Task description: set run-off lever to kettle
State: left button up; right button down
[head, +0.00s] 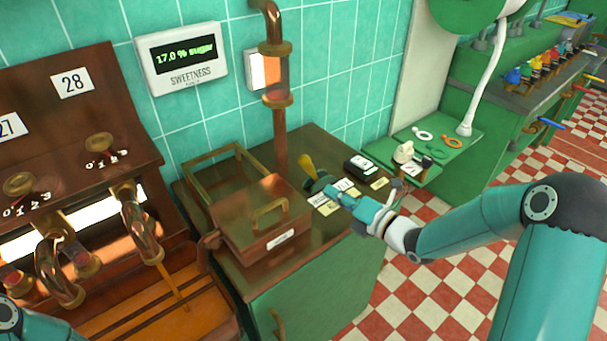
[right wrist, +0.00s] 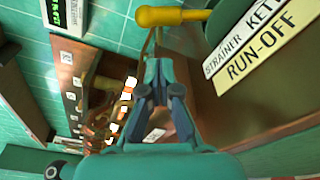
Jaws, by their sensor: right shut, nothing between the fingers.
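The run-off lever has a yellow handle (head: 306,164) on a dark green base, on the counter beside the copper box. In the head view the handle tilts up and to the left; I cannot tell which label it is set to. In the right wrist view the yellow handle (right wrist: 172,15) is at the top, beside plates reading STRAINER, KET… and RUN-OFF (right wrist: 268,48). My right gripper (head: 334,191) is shut and empty, just right of the lever, over the labels. Its closed fingers show in the wrist view (right wrist: 164,72), apart from the handle. My left gripper is out of view.
A black-and-white device (head: 360,167) sits behind my gripper. A sweetness display (head: 182,58) reads 17.0 % sugar. Checkered floor is open to the right.

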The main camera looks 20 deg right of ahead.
aim_at(311, 171)
jog(key=shift+w+a, duration=0.1)
jog(key=shift+w, duration=0.4)
jog(key=p+x, duration=0.3)
jog(key=x, duration=0.4)
jog(key=shift+w+a+f, duration=0.1)
jog(key=shift+w+a, duration=0.15)
jog(key=shift+w+a+f, duration=0.15)
jog(key=shift+w+a, duration=0.1)
jog(key=shift+w, duration=0.35)
jog(key=shift+a, duration=0.1)
